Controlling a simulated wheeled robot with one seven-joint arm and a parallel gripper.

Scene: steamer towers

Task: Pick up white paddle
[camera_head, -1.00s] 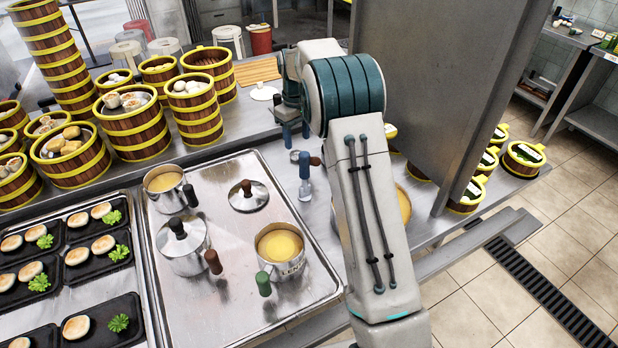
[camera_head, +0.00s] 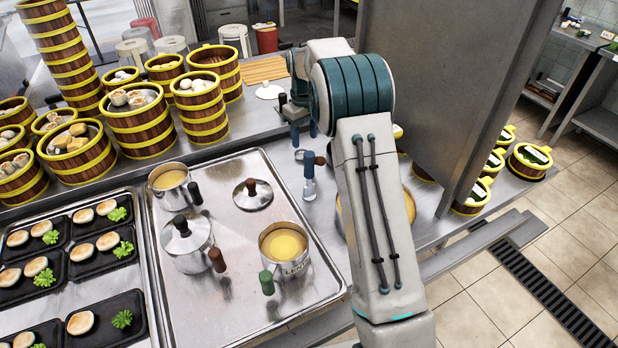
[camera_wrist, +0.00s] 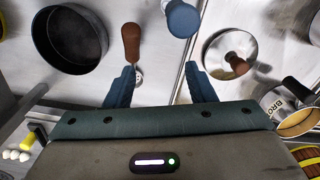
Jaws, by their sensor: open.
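A flat white round piece (camera_head: 269,91), which looks like the white paddle, lies on the steel counter in front of the wooden board at the back. My gripper (camera_head: 304,131) is in front of it and to its right in the head view, with its blue fingers pointing down, apart and empty. In the wrist view my gripper (camera_wrist: 160,80) is open, with nothing between its fingertips. The white piece does not clearly show there. A brown-handled tool (camera_wrist: 131,42) lies just beyond the left finger.
Bamboo steamers (camera_head: 135,115) crowd the left back. A tray (camera_head: 225,315) holds pots and a loose lid (camera_head: 252,194). A blue-handled tool (camera_head: 309,178) stands near my gripper. A tall grey panel (camera_head: 450,90) stands right of my arm. A dark pan (camera_wrist: 70,40) shows in the wrist view.

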